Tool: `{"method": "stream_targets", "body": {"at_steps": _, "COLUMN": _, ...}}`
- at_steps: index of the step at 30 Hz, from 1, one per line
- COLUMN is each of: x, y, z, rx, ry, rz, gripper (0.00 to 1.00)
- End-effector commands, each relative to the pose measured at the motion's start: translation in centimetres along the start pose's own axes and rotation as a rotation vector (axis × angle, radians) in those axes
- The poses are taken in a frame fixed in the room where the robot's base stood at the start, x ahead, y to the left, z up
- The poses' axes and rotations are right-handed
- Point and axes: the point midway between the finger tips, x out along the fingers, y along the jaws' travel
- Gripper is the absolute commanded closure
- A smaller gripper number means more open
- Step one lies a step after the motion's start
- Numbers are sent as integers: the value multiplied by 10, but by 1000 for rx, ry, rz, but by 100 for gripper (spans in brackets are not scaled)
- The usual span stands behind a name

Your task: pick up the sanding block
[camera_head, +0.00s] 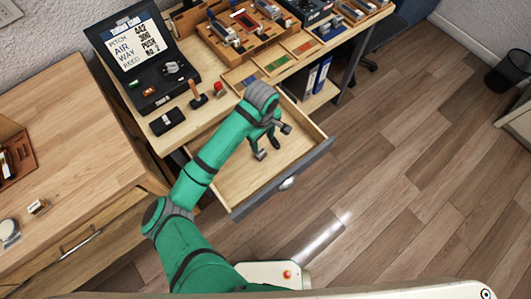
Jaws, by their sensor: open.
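My gripper (274,142) is open and points down over the pulled-out wooden drawer (237,188) of the desk. Its two grey fingertips are apart, and I see nothing held between them. I cannot tell for sure which thing is the sanding block. A dark block (167,122) lies near the desk's front left edge, and a small pale and brown block (38,206) lies on the left bench. The visible drawer floor looks bare, but my arm and gripper hide part of it.
An open black case (152,98) with a lettered lid stands on the desk (187,141). A wooden-handled tool (197,94) and a red-topped item (219,90) are beside it. Wooden racks (241,42) fill the back. The left bench (75,150) is mostly clear. Open floor lies right.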

Motion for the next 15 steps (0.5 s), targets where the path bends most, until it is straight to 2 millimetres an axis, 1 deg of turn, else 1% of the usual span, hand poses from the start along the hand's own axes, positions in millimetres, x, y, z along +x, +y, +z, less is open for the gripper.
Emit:
{"method": "stream_targets", "body": {"at_steps": 3, "x": 18, "y": -1, "z": 0, "rx": -3, "ry": -3, "rz": -3, "gripper": 48}}
{"method": "stream_targets", "body": {"at_steps": 7, "x": 36, "y": -2, "z": 0, "rx": -3, "ry": -2, "rz": -2, "gripper": 48}}
{"method": "stream_targets", "body": {"at_steps": 9, "x": 44, "y": -2, "z": 0, "rx": -3, "ry": -2, "rz": -1, "gripper": 48}}
{"method": "stream_targets", "body": {"at_steps": 15, "x": 55, "y": -2, "z": -1, "rx": -1, "ry": 0, "rz": 0, "gripper": 48}}
